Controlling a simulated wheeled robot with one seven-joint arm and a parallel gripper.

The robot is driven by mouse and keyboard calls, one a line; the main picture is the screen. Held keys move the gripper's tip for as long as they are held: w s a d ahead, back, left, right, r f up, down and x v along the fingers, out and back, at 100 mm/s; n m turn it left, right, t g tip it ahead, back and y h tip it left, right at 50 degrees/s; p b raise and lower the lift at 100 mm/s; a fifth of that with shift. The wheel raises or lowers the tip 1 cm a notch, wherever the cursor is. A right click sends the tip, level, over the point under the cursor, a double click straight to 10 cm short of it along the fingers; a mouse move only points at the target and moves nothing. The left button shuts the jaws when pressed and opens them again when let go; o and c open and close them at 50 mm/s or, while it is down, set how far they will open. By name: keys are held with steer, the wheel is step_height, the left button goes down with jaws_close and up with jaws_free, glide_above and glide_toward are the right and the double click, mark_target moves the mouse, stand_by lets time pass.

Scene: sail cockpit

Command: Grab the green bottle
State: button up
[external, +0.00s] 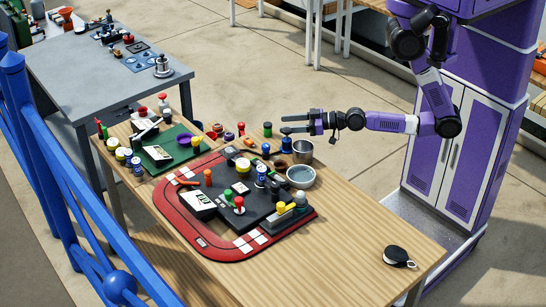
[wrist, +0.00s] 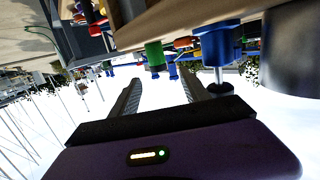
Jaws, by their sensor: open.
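A small green bottle (external: 267,129) stands at the far edge of the wooden table, just left of my gripper (external: 294,121). In the wrist view, which looks upside down, the green bottle (wrist: 154,55) hangs from the top, ahead of my gripper (wrist: 160,82) and roughly in line with the gap between its fingers. My gripper is open, its two fingers spread and empty. They point left towards the bottle and are apart from it.
A blue bottle (external: 286,144) stands close below my fingers; it also shows in the wrist view (wrist: 219,45). A metal cup (external: 302,152) and a bowl (external: 301,177) stand nearby. A red-edged mat (external: 177,214) carries several items. The table's front right is mostly clear.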

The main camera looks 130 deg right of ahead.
mark_target(268, 127)
steer(key=shift+x, duration=1.45)
steer(key=shift+f+p+x, duration=0.2)
steer(key=shift+p+x, duration=0.1)
steer(key=shift+x, duration=0.9)
steer(key=shift+f+p+x, duration=0.15)
steer(key=shift+p+x, duration=0.1)
steer(key=shift+x, duration=1)
steer(key=shift+s, duration=0.15)
jaws_close()
